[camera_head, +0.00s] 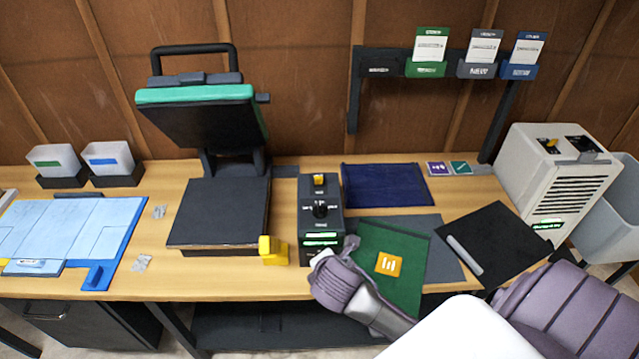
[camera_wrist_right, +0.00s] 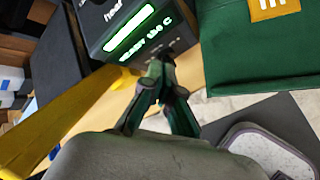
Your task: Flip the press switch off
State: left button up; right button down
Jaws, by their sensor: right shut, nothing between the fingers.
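The dark press control box (camera_head: 320,222) stands upright on the table, right of the heat press. A yellow switch (camera_head: 319,180) sits on its upper face, above a black knob (camera_head: 320,208). Green lit displays show low on its front; they also show close up in the right wrist view (camera_wrist_right: 145,35). My right gripper (camera_wrist_right: 160,70) is shut and empty, just in front of the box's lower front. In the head view the right gripper (camera_head: 322,258) is partly blurred into its wrist, and I cannot tell if it touches the box. My left gripper is not in view.
The heat press (camera_head: 200,112) stands open left of the box, with a yellow handle (camera_head: 272,250) at its front. A green folded cloth (camera_head: 405,260) and a dark blue cloth (camera_head: 383,184) lie right of the box. A beige machine (camera_head: 550,180) stands far right.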

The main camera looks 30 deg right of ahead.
aim_at(319, 182)
jog(key=w+d+r+n+t+h, duration=0.1)
jog(key=w+r+n, duration=0.2)
jog(key=w+d+r+n+t+h, duration=0.1)
jog(key=w+d+r+n, duration=0.1)
jog(key=w+r+n, duration=0.1)
jog(key=w+d+r+n+t, duration=0.1)
jog(key=w+d+r+n, duration=0.1)
jog(key=w+r+n, duration=0.1)
jog(key=shift+w+n+h, duration=0.15)
jog(key=shift+n+h, duration=0.25)
jog(key=shift+n, duration=0.5)
jog(key=p+x, duration=0.1)
jog(key=x, duration=0.9)
jog(key=shift+p, duration=0.3)
jog(key=shift+w, duration=0.15)
